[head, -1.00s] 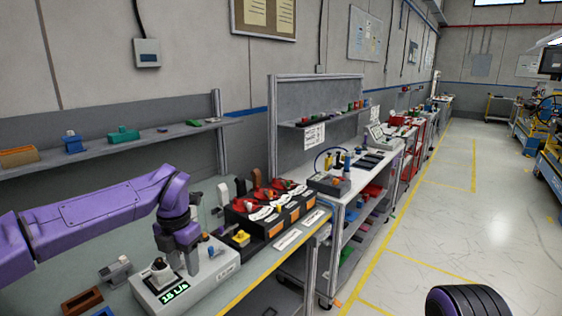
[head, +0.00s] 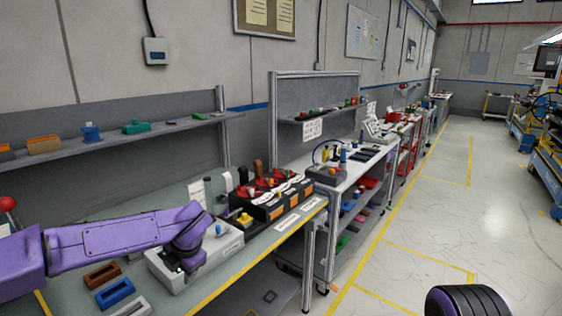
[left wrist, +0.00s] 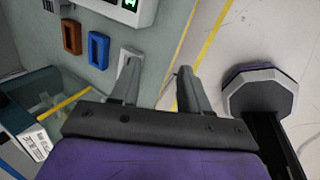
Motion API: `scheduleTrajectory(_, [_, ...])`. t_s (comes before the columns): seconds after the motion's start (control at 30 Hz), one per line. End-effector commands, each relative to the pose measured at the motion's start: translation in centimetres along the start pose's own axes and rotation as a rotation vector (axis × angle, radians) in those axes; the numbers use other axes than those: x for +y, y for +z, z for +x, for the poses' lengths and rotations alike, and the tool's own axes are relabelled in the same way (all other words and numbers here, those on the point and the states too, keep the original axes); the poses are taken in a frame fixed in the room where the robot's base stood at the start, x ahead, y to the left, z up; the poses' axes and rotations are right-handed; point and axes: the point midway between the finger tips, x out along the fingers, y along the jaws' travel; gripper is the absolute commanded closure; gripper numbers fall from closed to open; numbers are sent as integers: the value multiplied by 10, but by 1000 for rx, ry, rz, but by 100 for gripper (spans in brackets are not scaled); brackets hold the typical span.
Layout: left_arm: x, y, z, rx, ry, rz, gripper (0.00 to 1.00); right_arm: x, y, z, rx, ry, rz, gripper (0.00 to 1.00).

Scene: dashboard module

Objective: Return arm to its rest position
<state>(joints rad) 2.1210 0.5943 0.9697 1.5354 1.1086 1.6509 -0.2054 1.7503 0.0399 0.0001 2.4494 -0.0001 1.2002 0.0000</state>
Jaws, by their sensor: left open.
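My left arm (head: 110,245) is purple and reaches in from the left over the workbench in the head view. Its dark wrist (head: 188,245) covers part of a light grey module box (head: 226,245), and the fingers are hidden there. In the left wrist view my left gripper (left wrist: 157,84) has its two fingers apart with nothing between them. The fingers are near the bench's front edge, beside a grey holder (left wrist: 129,58). The module's green display (left wrist: 130,4) shows at the top of that view. My right gripper does not show.
A brown holder (head: 102,275) and a blue holder (head: 115,293) lie on the bench near the arm. Black boxes with red tops (head: 268,205) stand further along. A shelf (head: 165,131) runs behind.

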Motion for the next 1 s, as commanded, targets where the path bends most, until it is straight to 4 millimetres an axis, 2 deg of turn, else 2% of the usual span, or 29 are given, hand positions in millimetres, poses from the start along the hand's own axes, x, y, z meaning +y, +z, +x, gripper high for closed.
scheduleTrajectory(0.03, [-11, -3, 18, 0, 67, 78, 54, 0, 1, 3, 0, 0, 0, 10])
scheduleTrajectory(0.17, [-40, -14, 63, -12, 229, 305, 54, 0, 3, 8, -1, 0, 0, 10])
scheduleTrajectory(0.27, [-73, -30, 101, -29, 324, 523, 54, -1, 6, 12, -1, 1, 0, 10])
scheduleTrajectory(0.37, [-120, -60, 144, -54, 384, 799, 54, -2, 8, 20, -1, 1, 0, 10])
scheduleTrajectory(0.47, [-177, -112, 188, -89, 385, 1123, 54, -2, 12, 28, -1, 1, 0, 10])
scheduleTrajectory(0.5, [-199, -137, 203, -104, 365, 1251, 54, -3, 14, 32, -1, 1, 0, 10])
scheduleTrajectory(0.57, [-228, -180, 220, -122, 318, 1428, 54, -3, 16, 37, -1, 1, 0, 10])
scheduleTrajectory(0.6, [-246, -211, 230, -131, 277, 1539, 54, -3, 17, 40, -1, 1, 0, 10])
scheduleTrajectory(0.67, [-266, -256, 239, -137, 208, 1686, 54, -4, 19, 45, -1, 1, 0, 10])
scheduleTrajectory(0.7, [-275, -285, 243, -134, 161, 1770, 54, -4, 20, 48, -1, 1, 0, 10])
scheduleTrajectory(0.8, [-285, -344, 248, -101, 63, 1917, 54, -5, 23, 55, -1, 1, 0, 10])
scheduleTrajectory(0.83, [-285, -356, 249, -84, 42, 1943, 54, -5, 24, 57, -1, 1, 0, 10])
scheduleTrajectory(0.9, [-283, -377, 254, -46, 11, 1984, 54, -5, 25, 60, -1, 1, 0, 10])
scheduleTrajectory(1.0, [-289, -384, 258, -42, -7, 2006, 54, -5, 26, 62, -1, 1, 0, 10])
